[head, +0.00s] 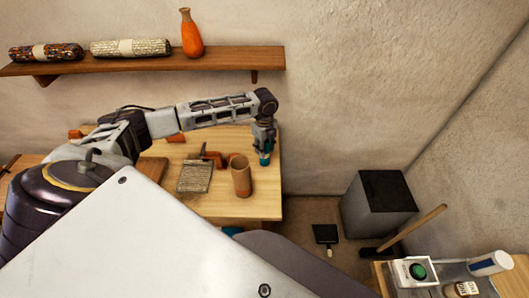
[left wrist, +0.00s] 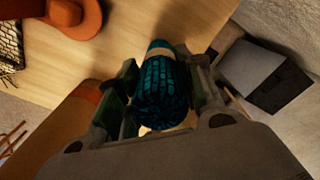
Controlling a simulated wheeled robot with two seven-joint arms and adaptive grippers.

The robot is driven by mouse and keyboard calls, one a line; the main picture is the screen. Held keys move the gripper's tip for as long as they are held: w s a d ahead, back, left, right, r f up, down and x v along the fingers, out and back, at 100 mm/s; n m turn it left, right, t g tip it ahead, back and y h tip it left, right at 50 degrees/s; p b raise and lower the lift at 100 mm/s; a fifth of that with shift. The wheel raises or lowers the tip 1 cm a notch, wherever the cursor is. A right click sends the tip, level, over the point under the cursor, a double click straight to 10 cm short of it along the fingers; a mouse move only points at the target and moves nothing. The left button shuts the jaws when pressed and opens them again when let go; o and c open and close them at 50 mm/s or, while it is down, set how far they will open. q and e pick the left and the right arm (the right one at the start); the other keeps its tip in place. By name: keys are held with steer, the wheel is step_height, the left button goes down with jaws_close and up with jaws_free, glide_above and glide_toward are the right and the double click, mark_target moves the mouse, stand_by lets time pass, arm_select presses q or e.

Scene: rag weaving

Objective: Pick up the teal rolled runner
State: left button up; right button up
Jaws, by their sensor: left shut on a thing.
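The teal rolled runner (left wrist: 163,95) has a dark woven pattern and a pale band around it. In the left wrist view it lies between the two fingers of my left gripper (left wrist: 165,88), which is shut on it. In the head view my left gripper (head: 264,143) points down over the right part of the table, and a small teal part of the runner (head: 264,160) shows below it. I cannot tell whether the runner touches the tabletop. My right gripper is not in view.
A terracotta cylinder (head: 241,180) stands close left of the gripper on the wooden table (head: 262,205). A woven piece (head: 195,177) lies farther left. A wall shelf (head: 150,63) holds two rolls and an orange vase (head: 191,35). A grey bin (head: 377,208) stands right.

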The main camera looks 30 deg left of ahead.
arm_select(q)
steer(key=shift+r+b, duration=0.35)
steer(key=shift+r, duration=4.7)
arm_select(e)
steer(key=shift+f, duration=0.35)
